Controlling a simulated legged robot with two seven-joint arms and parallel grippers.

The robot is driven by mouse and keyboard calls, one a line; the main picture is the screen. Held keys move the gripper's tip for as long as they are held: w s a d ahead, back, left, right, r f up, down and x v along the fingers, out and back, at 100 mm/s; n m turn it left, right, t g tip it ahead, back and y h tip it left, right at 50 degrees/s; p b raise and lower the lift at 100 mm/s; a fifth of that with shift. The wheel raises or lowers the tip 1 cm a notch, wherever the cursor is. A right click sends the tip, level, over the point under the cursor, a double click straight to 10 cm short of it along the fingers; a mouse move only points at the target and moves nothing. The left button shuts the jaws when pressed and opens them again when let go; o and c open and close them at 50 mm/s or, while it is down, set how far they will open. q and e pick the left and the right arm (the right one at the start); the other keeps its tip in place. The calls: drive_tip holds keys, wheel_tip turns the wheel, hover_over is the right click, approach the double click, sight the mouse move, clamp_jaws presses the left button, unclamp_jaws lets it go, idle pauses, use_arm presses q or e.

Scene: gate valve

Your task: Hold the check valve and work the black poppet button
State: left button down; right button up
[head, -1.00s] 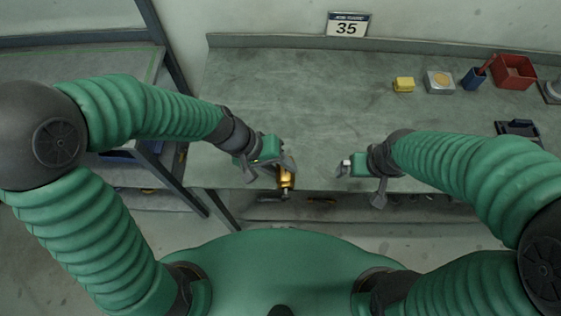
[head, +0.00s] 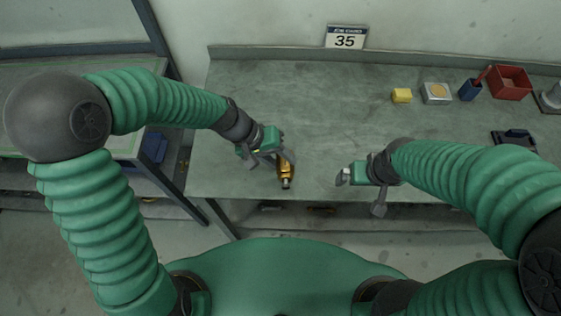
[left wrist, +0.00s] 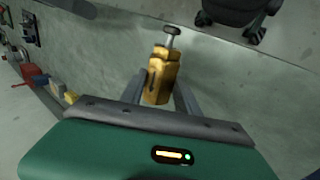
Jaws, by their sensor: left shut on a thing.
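The check valve (head: 286,172) is a brass-gold body with a silvery stem end pointing toward me in the head view. It also shows in the left wrist view (left wrist: 160,80), between the two grey fingers, with a stem and a dark grey round knob (left wrist: 172,31) at its far end. I cannot tell whether this knob is the black poppet button. My left gripper (head: 271,160) is shut on the valve body, near the bench's front edge. My right gripper (head: 358,190) is to the right of the valve, apart from it. Its jaw opening is unclear.
The grey-green bench (head: 290,90) is mostly clear. At its back right are a yellow block (head: 401,96), a metal box (head: 436,93), a blue cup (head: 470,90) and a red bin (head: 509,83).

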use_arm(q)
drive_tip(key=shift+w+p, duration=0.7)
drive_tip(key=shift+w, duration=2)
drive_tip(key=shift+w+a+p, duration=0.1)
drive_tip(key=shift+w+p, duration=0.4)
drive_tip(key=shift+w, duration=2.15)
drive_tip(key=shift+f+b, duration=1.65)
drive_tip(key=shift+f, duration=0.8)
